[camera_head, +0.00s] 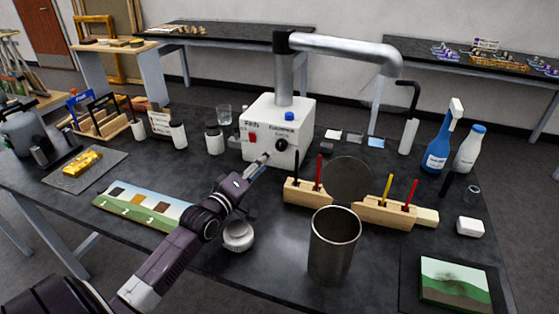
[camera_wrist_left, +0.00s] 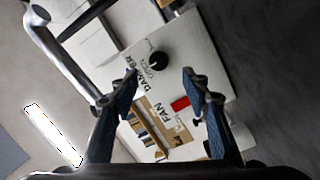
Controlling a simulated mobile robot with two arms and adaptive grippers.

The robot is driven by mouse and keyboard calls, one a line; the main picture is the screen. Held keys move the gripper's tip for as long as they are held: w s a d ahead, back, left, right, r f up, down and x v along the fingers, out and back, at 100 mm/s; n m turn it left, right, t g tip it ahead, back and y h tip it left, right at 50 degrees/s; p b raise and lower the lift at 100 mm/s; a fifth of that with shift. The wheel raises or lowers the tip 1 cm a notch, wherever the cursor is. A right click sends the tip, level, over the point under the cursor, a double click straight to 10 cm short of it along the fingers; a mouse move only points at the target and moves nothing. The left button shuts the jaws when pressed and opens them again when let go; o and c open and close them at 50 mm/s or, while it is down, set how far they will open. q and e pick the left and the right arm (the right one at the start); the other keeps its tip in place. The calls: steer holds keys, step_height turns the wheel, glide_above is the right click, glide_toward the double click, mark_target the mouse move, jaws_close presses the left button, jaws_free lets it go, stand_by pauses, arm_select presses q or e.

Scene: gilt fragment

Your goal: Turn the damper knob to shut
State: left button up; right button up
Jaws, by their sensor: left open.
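The damper knob (camera_head: 281,145) is a round black knob on the front of a white extractor box (camera_head: 300,117). It also shows in the left wrist view (camera_wrist_left: 159,61), next to the words DAMPER and OPEN. My left gripper (camera_head: 262,162) is just in front of the box, a little left of and below the knob. In the left wrist view the fingers of this gripper (camera_wrist_left: 160,88) are wide apart and empty. The knob lies beyond the fingertips, with no finger touching it. My right gripper is not in view.
A red fan switch (camera_head: 252,138) is left of the knob. A metal duct (camera_head: 345,48) rises from the box. Wooden brush racks (camera_head: 305,192) and a metal cup (camera_head: 333,245) stand to the right. A white jar (camera_head: 238,235) is close to my left arm.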

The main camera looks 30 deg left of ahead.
mark_target(279, 147)
arm_select(q)
steer(key=w, duration=0.7)
steer(key=shift+w+a+p, duration=0.2)
steer(key=shift+w+p, duration=0.05)
steer(key=shift+p, duration=0.1)
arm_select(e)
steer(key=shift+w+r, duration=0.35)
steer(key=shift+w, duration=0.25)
arm_select(q)
steer(key=c, duration=1.2)
steer(key=shift+o, duration=0.2)
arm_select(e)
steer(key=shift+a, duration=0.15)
arm_select(q)
steer(key=shift+r, duration=0.1)
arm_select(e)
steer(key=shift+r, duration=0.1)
